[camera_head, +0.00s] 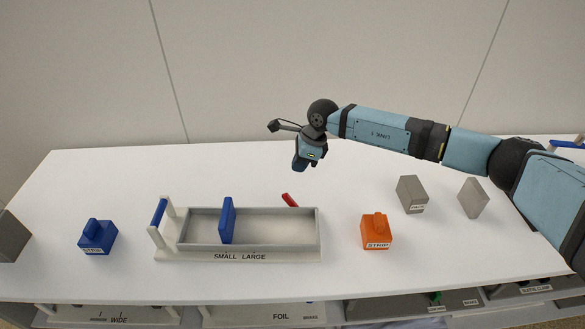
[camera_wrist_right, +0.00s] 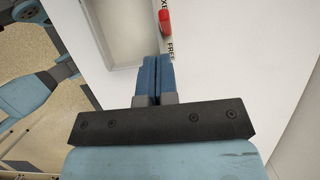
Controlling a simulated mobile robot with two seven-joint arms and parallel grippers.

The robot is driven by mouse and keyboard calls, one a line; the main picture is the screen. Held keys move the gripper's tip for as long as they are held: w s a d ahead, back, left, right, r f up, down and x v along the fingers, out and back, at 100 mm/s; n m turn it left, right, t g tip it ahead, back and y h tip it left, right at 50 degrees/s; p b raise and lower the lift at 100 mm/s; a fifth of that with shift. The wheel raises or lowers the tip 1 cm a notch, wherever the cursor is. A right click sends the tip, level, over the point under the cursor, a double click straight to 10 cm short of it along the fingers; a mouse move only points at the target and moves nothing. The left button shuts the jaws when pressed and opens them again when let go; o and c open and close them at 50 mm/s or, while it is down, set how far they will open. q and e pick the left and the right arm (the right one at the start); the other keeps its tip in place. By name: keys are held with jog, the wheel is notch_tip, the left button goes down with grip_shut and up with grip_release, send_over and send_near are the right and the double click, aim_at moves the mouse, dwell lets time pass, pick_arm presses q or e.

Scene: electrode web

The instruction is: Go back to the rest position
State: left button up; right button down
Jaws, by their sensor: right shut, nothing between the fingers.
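My right gripper (camera_head: 300,166) hangs above the back middle of the white table, beyond the tray, at the end of my arm reaching in from the right. In the right wrist view its two blue fingers (camera_wrist_right: 157,62) are pressed together with nothing between them. They appear just below a red lever (camera_wrist_right: 165,22) in that picture, next to the word FREE; whether they touch it cannot be told, but no grip shows. The red lever (camera_head: 289,200) also shows behind the tray in the head view. My left gripper is not in view.
A grey tray (camera_head: 290,254) marked SMALL and LARGE holds an upright blue plate (camera_head: 227,220). A blue STRIP block (camera_head: 97,237) stands left, an orange STRIP block (camera_head: 376,232) right. Grey blocks (camera_head: 411,194) (camera_head: 473,198) stand near my right arm. The table's back left is clear.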

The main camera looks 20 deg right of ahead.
jog(key=s+a+r+m+t+y+p, duration=0.1)
jog(key=s+a+m+t+y, duration=0.1)
jog(key=s+a+m+y, duration=0.7)
jog(key=s+a+r+m+t+y+p, duration=0.15)
jog(key=s+a+m+y, duration=0.45)
jog(key=a, duration=0.6)
jog(key=s+d+f+m+t+h+p, duration=0.1)
jog(key=s+d+f+m+t+h, duration=0.2)
jog(key=s+d+f+m+h, duration=0.4)
jog(key=s+d+f+m+t+h+p, duration=0.2)
jog(key=s+d+f+m+h, duration=0.5)
jog(key=m, duration=1.8)
jog(key=s+d+t+h, duration=0.1)
jog(key=s+d, duration=0.4)
jog(key=s, duration=0.2)
jog(key=shift+f, duration=0.2)
jog(key=shift+d, duration=0.1)
